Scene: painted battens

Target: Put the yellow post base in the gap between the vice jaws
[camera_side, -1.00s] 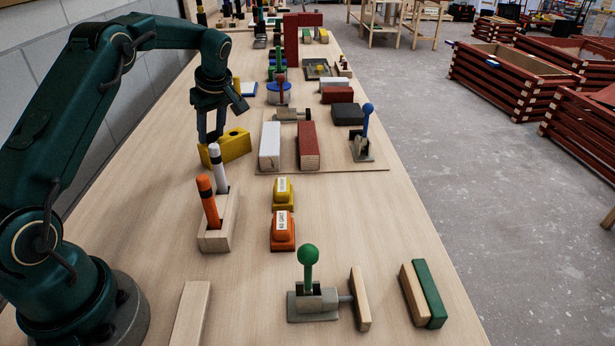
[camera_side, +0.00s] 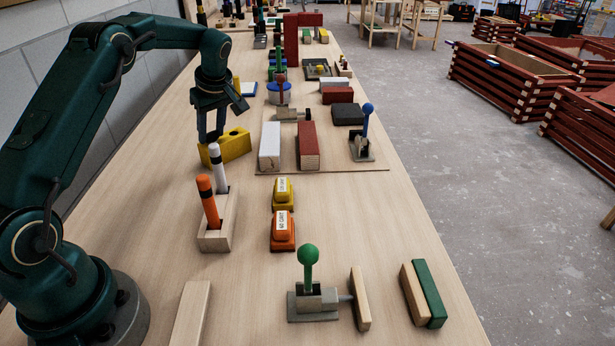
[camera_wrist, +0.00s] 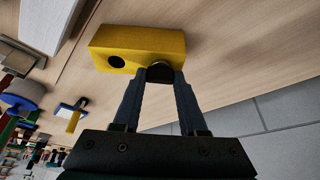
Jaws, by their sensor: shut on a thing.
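The yellow post base (camera_side: 232,146) is a yellow block with round holes, left of the vice on the wooden bench. It also shows in the wrist view (camera_wrist: 190,45). I cannot tell whether the base touches the bench. The vice jaws look to be a white block (camera_side: 270,146) and a dark red block (camera_side: 307,147), standing upright on a thin board with an empty gap between them.
A wooden holder (camera_side: 215,237) with an orange and a white marker stands in front of the base. A blue-knobbed clamp (camera_side: 362,148) is right of the jaws. Yellow (camera_side: 283,194) and orange (camera_side: 283,231) blocks sit nearer. A green-knobbed clamp (camera_side: 312,303) stands at the front.

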